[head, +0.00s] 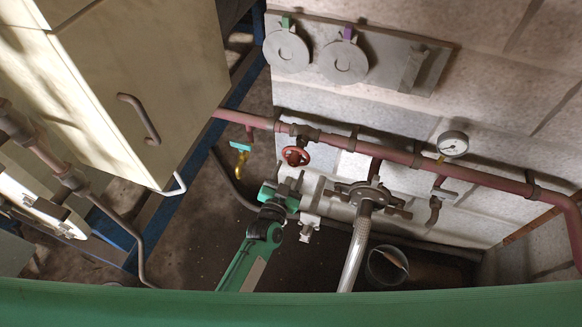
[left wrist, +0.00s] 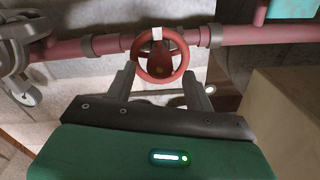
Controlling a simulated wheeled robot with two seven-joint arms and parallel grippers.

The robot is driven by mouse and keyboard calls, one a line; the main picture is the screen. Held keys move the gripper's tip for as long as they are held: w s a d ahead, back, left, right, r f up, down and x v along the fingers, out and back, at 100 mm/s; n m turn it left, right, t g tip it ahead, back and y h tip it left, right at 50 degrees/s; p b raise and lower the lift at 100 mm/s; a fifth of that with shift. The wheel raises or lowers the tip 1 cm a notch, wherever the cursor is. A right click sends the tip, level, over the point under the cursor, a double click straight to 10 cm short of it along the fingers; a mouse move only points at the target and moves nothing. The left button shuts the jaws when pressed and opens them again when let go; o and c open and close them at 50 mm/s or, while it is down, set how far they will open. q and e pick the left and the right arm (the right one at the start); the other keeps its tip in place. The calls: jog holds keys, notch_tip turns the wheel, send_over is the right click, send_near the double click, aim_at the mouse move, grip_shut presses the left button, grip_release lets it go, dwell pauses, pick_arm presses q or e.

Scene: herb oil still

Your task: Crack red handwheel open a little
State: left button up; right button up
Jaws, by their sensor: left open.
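The red handwheel (head: 295,156) sits on a valve under the red wall pipe (head: 350,143). In the left wrist view the handwheel (left wrist: 139,62) faces me, with a pale mark at the top of its rim. My left gripper (head: 291,180) is just below the handwheel in the head view. In the left wrist view its open fingers (left wrist: 158,76) point at the wheel, one at each lower side of the rim. Whether they touch the rim I cannot tell. My right gripper is not in view.
A pressure gauge (head: 453,144) is on the pipe to the right. A metal fitting with a silver tube (head: 356,250) stands right of my left arm, near a bucket (head: 373,270). A beige cabinet (head: 150,60) bounds the left. A small teal-and-yellow tool (head: 241,147) is left of the handwheel.

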pick_arm(q)
jog(key=shift+x, duration=0.85)
jog(key=shift+w+d, duration=0.1)
jog(key=shift+w, duration=0.05)
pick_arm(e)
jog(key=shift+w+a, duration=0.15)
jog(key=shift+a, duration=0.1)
pick_arm(q)
jog(key=c, duration=1)
jog(key=shift+o, duration=0.2)
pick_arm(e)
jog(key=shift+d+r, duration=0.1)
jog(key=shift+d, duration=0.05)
